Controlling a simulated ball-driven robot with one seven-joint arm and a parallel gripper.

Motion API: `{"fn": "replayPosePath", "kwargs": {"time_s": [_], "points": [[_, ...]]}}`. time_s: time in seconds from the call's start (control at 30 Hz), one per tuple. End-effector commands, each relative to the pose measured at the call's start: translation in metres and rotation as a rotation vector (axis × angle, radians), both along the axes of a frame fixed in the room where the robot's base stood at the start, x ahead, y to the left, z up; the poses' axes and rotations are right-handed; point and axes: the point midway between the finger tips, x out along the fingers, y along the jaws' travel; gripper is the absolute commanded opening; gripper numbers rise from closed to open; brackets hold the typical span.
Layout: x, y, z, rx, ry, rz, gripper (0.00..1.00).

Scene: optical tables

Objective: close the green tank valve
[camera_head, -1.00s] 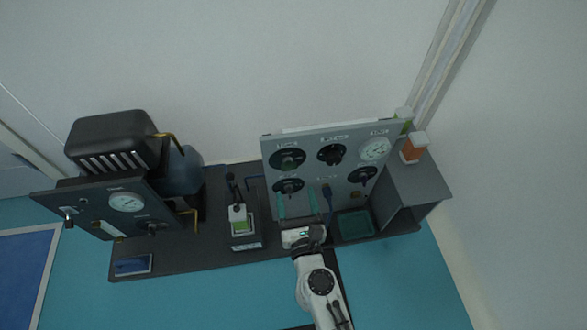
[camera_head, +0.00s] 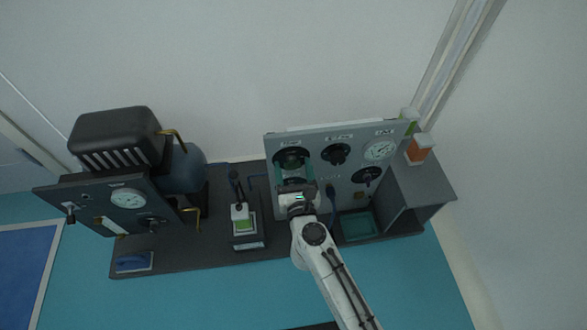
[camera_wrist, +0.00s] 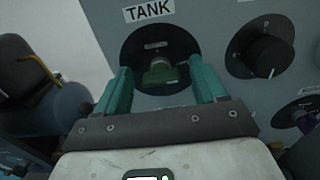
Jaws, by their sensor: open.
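The green tank valve (camera_wrist: 160,72) is a green knob on a round black plate, below a "TANK" label (camera_wrist: 149,10) in the wrist view. In the head view the valve (camera_head: 291,160) is at the upper left of the grey panel (camera_head: 352,190). My gripper (camera_wrist: 160,84) is open, with its two teal fingers on either side of the knob. It also shows in the head view (camera_head: 293,165), in front of the valve. I cannot tell whether the fingers touch the knob.
A black knob (camera_wrist: 266,55) sits right of the valve, and another (camera_head: 367,176) lies lower right. A gauge (camera_head: 380,150) is at the panel's upper right. A dark panel (camera_head: 118,207) with a blue tank (camera_head: 185,170) stands left. A handheld device (camera_head: 242,220) stands between them.

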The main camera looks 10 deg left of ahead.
Motion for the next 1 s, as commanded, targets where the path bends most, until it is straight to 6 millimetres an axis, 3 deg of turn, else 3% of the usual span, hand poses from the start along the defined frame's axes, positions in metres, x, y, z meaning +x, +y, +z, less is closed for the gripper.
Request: {"fn": "replayPosePath", "kwargs": {"time_s": [0.07,0.63,1.0], "points": [[-0.0002,0.0,-0.0001,0.0,0.0,0.0,0.68],[-0.0004,0.0,-0.0001,0.0,0.0,0.0,0.14],[-0.0007,0.001,0.0006,-0.066,-0.018,0.002,0.14]]}}
